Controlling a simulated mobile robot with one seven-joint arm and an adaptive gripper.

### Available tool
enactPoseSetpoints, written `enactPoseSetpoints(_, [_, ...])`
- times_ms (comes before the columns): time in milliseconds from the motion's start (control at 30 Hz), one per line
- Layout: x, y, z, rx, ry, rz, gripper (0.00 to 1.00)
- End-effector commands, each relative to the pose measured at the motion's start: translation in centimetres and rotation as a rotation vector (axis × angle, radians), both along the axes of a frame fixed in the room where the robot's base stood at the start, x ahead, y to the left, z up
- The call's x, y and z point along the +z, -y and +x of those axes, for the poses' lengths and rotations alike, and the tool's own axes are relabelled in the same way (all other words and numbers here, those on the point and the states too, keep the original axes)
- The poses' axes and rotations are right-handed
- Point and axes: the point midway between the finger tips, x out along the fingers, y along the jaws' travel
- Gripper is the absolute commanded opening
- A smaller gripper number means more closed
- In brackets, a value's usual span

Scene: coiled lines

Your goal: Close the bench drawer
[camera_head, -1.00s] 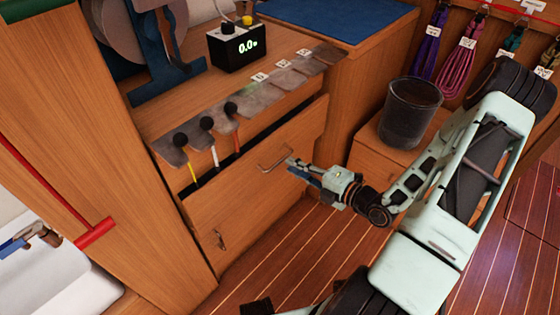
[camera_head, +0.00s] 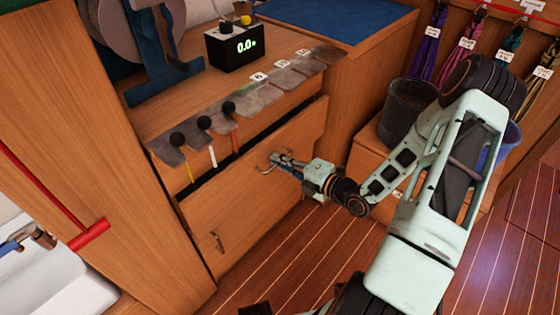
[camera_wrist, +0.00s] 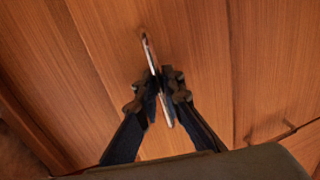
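The bench drawer (camera_head: 240,200) has a wooden front that stands a little out from the bench, with a narrow dark gap along its top edge. Its metal bar handle (camera_head: 264,168) is on the upper part of the front. My gripper (camera_head: 277,160) is at this handle. In the wrist view the handle (camera_wrist: 149,50) runs between my two dark fingertips (camera_wrist: 158,92), which close in on it from both sides with no clear gap. The fingers hide the middle of the bar.
A display box (camera_head: 233,45) stands on the bench top. A dark bin (camera_head: 408,105) and a blue bucket (camera_head: 510,137) are near my arm. The plank floor (camera_head: 300,240) before the drawer is clear.

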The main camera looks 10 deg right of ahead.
Motion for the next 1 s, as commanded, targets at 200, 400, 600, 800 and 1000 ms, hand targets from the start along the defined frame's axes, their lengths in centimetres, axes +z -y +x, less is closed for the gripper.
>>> enactPoseSetpoints(200, [0.0, 0.0, 0.0, 0.0, 0.0, 0.0, 0.0])
enactPoseSetpoints(400, [0.2, -1.0, 1.3, 0.002, 0.002, -0.001, 0.0])
enactPoseSetpoints(600, [0.1, -2.4, 3.4, -0.001, 0.001, -0.002, 0.0])
enactPoseSetpoints(800, [0.1, -2.5, 3.5, -0.001, 0.003, -0.001, 0.0])
enactPoseSetpoints(1000, [0.1, -2.5, 3.5, -0.001, 0.003, -0.001, 0.15])
